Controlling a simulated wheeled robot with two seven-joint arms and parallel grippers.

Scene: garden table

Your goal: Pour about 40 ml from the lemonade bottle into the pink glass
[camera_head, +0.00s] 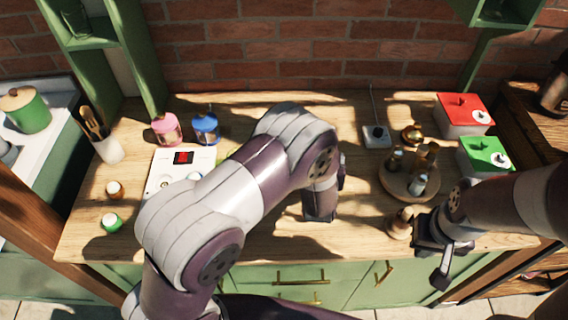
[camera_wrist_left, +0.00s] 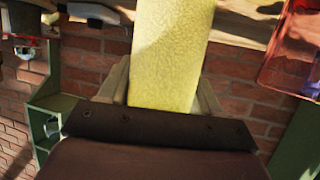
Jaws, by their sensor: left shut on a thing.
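My left gripper (camera_wrist_left: 160,95) is shut on the lemonade bottle (camera_wrist_left: 168,60), a pale yellow textured body between its two fingers in the left wrist view. The bottle's ends are out of that frame or hidden, so its tilt is unclear. A translucent pinkish-red vessel (camera_wrist_left: 292,55), which looks like the pink glass, is beside the bottle at the right edge, apart from it. In the head view my left arm hides the bottle and glass; part of the left gripper (camera_head: 320,205) shows over the table. My right gripper (camera_head: 434,262) is open and empty near the front right edge.
A round wooden tray (camera_head: 396,188) with small bottles, a red box (camera_head: 465,113) and a green box (camera_head: 484,155) occupy the right side.

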